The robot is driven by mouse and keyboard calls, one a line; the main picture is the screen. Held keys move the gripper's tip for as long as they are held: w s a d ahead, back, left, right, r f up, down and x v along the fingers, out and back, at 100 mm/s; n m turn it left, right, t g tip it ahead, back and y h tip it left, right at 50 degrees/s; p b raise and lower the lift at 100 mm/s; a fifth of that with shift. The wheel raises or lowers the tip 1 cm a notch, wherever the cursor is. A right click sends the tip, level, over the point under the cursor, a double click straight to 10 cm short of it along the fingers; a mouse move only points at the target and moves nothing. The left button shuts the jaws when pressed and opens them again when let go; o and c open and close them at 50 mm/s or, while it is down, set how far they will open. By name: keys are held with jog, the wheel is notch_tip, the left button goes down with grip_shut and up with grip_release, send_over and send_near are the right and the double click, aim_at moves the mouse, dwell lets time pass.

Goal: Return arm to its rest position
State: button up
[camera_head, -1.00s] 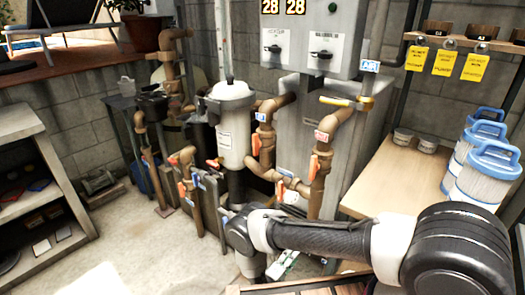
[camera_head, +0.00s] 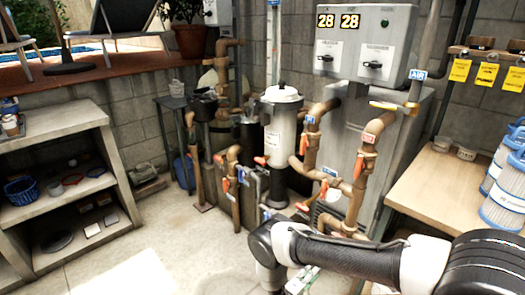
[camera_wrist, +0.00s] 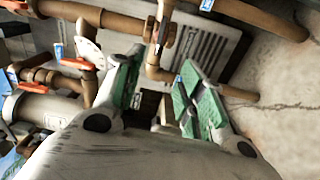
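My gripper (camera_wrist: 157,100) shows in the wrist view with its two green-padded fingers apart and nothing between them. Pipes and a grey slatted panel lie beyond the fingertips. In the head view my arm (camera_head: 345,255) reaches in from the lower right and bends down at the wrist in front of the pipework. The gripper is mostly cut off at the bottom edge of the head view.
Brown pipes (camera_head: 361,170) with orange-handled valves and a white filter canister (camera_head: 280,130) stand close ahead of my arm. A grey control box (camera_head: 365,45) is behind. A wooden bench (camera_head: 440,190) is at right, shelves (camera_head: 60,140) at left. Floor (camera_head: 150,245) at lower left is clear.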

jog(key=s+d+r+n+g+h, duration=0.2)
jog(key=s+d+n+g+h, duration=0.1)
jog(key=s+d+n+g, duration=0.3)
jog(key=s+d+r+m+g+y, duration=0.15)
jog(key=r+m+g+y, duration=0.35)
jog(key=r, duration=1.2)
jog(key=s+r+m+g+y, duration=0.2)
jog(key=r+g, duration=0.5)
jog(key=r, duration=1.1)
jog(key=s+d+r+m+t+y, duration=0.2)
jog(key=s+r, duration=0.3)
jog(key=r, duration=0.4)
jog(key=s+d+r+m+t+y, duration=0.3)
jog(key=s+d+r+t+y, duration=0.1)
jog(key=r, duration=0.6)
jog(key=s+d+r+m+t+y, duration=0.2)
jog(key=s+r, duration=0.3)
jog(key=r, duration=0.5)
jog(key=shift+s+d+t+y, duration=0.4)
jog(key=shift+d+t, duration=0.15)
jog(key=shift+t, duration=0.25)
